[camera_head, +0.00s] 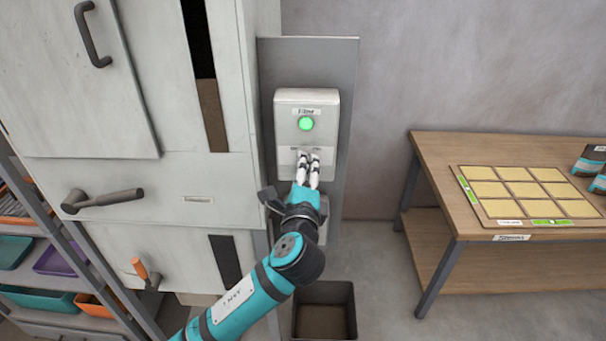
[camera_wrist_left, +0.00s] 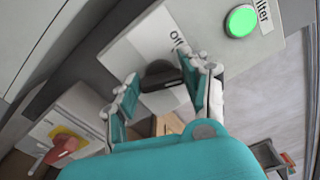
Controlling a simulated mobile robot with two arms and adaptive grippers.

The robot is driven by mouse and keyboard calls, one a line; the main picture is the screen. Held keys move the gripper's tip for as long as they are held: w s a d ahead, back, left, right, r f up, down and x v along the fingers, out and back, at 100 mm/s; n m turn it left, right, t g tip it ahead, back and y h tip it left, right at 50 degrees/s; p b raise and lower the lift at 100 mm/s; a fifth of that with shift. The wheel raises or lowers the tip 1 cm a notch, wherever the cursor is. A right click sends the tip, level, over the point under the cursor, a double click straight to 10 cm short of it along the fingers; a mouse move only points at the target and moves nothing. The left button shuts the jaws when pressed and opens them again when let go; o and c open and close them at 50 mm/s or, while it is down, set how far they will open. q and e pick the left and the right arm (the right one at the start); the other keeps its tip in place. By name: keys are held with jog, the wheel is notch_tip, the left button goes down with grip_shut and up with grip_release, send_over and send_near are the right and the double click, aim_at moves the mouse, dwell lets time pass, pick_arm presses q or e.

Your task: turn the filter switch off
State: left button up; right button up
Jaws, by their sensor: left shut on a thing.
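The filter box (camera_head: 333,100) is a pale grey panel box with a "Filter" label and a bright green lamp (camera_head: 305,124) on its upper part. The lamp also shows lit in the left wrist view (camera_wrist_left: 241,21). My left gripper (camera_head: 307,160) reaches up to the lower part of the box and covers the switch there. In the left wrist view, its fingers are shut on the dark filter switch knob (camera_wrist_left: 162,80). My right gripper is not in view.
A second box with a red button (camera_wrist_left: 62,147) on yellow sits below. A grey cabinet (camera_head: 180,185) with handles stands left. A dark open bin (camera_head: 347,300) is on the floor below. A wooden table (camera_head: 440,160) with a tray (camera_head: 480,172) and bags (camera_head: 592,160) stands right.

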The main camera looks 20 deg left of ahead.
pick_arm(q)
jog(key=n+b, duration=0.1)
jog(key=n, duration=0.2)
jog(key=n+b, duration=0.1)
jog(key=n, duration=0.2)
jog(key=n+b, duration=0.2)
jog(key=n, duration=0.2)
jog(key=shift+f, duration=0.35)
dwell(0.3)
jog(key=o, duration=1.2)
jog(key=shift+c, duration=0.2)
jog(key=v, duration=1.2)
jog(key=shift+r, duration=0.1)
